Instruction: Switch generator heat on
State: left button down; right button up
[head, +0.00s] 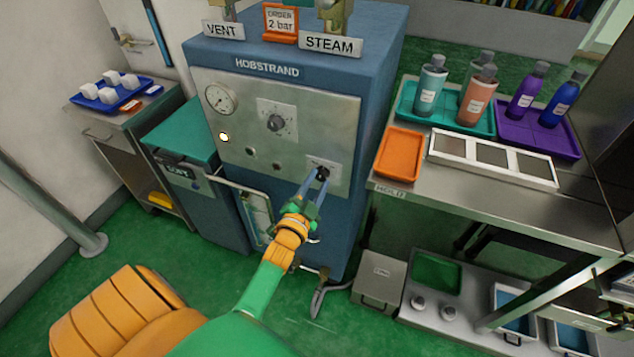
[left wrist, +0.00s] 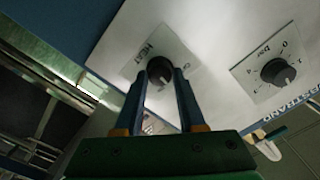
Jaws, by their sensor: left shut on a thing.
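The generator (head: 270,65) is a blue cabinet marked HOBSTRAND with a pale metal front panel. Its heat switch is a dark round knob (left wrist: 160,70) on a white plate, which reads HEAT in the left wrist view. My left gripper (head: 322,174) is at this knob, low on the right of the panel. In the left wrist view its two blue fingers (left wrist: 160,82) are shut on the knob, one on each side. The fingers partly hide the knob in the head view. My right gripper is not in view.
A larger dial (head: 276,122), a pressure gauge (head: 221,99) and a lit round lamp (head: 224,137) are on the same panel. A steel table with an orange tray (head: 399,154) stands close on the right. A teal-topped bin (head: 180,133) stands on the left.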

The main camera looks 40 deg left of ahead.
pick_arm(q)
jog(key=m, duration=0.4)
jog(key=shift+f+m+b, duration=0.1)
jog(key=shift+m+b, duration=0.55)
jog(key=shift+m, duration=1.65)
jog(key=c, duration=0.5)
grip_release()
jog(key=v, duration=0.7)
